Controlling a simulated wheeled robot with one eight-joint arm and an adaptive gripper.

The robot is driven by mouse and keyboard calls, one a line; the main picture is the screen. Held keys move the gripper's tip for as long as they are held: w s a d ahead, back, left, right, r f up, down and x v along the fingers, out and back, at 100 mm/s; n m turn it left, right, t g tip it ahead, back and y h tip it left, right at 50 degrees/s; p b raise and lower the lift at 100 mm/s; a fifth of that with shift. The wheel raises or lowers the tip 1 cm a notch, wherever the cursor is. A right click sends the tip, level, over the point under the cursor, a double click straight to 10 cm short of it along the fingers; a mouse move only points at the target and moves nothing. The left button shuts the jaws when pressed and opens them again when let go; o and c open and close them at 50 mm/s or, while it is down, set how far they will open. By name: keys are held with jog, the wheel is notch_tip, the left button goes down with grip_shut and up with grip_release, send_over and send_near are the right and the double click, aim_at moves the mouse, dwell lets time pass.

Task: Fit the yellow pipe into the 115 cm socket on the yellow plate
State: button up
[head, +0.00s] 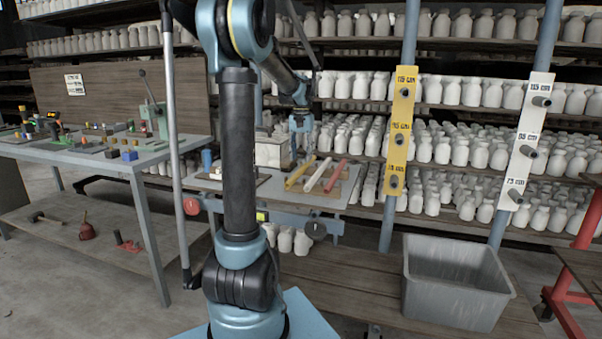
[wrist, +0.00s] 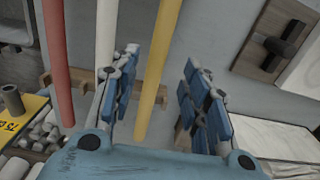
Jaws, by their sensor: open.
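The yellow pipe (head: 299,174) lies at a slant on a rack on the small table, left of a white pipe (head: 317,174) and a red pipe (head: 335,177). My gripper (head: 301,140) is above the rack, pointing down. In the wrist view my gripper (wrist: 160,62) is open, and the yellow pipe (wrist: 154,85) runs between its fingers; neither finger visibly grips it. The yellow plate (head: 401,115) is upright on a post to the right. Its 115 cm socket (head: 404,92) is the top one, with the 95 cm and 75 cm sockets below.
A white plate (head: 525,140) with similar sockets stands on another post further right. A grey bin (head: 455,290) is on the low wooden platform below. A workbench (head: 130,153) with small parts stands at left. Shelves of white jars fill the background.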

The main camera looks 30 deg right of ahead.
aim_at(302, 167)
jog(key=shift+d+f, duration=0.15)
jog(key=shift+f, duration=1.15)
jog(key=shift+d+f, duration=0.1)
jog(key=shift+f, duration=1.2)
jog(key=shift+c, duration=0.2)
jog(key=shift+w, duration=0.1)
grip_shut()
